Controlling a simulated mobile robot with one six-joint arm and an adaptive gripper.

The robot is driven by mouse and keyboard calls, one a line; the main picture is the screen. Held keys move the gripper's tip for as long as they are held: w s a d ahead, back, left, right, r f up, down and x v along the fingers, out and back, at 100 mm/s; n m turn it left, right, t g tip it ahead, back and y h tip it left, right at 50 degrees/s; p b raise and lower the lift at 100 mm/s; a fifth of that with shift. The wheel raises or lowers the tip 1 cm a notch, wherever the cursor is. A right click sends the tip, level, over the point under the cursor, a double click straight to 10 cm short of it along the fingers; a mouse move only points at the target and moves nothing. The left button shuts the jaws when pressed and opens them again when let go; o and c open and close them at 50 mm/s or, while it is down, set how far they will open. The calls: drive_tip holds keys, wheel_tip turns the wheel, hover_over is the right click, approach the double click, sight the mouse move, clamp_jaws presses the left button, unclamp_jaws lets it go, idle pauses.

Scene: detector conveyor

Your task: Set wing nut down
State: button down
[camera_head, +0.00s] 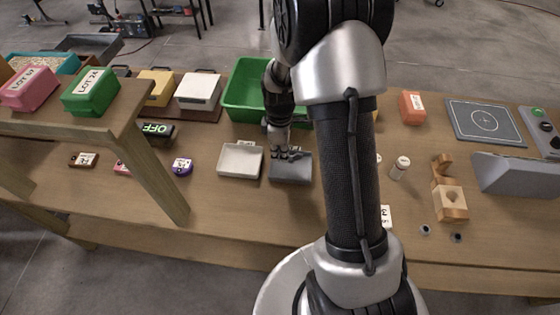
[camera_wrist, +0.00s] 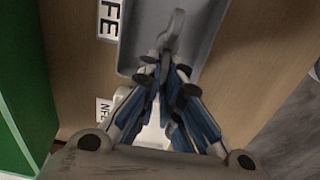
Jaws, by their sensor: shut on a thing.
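My gripper (camera_head: 288,154) is over the grey tray (camera_head: 291,174) in the middle of the table. In the wrist view my gripper (camera_wrist: 167,64) has its blue-grey fingers closed together at the tips on a small grey piece, the wing nut (camera_wrist: 175,28). The wing nut sticks out past the fingertips, over the grey tray (camera_wrist: 208,22), which has a label starting "FE" beside it. I cannot tell whether the wing nut touches the tray floor. In the head view the wing nut is too small to make out.
A white tray (camera_head: 240,161) stands just left of the grey tray. A green bin (camera_head: 245,88) is behind them. A wooden shelf (camera_head: 120,115) is at the left. A white-capped bottle (camera_head: 400,167) and a wooden block (camera_head: 450,203) stand at the right.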

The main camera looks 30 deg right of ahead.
sight(280, 167)
drive_tip(key=shift+f+b, duration=0.45)
drive_tip(key=shift+f, duration=1.4)
drive_tip(key=shift+f, duration=0.15)
drive_tip(key=c, duration=1.8)
unclamp_jaws()
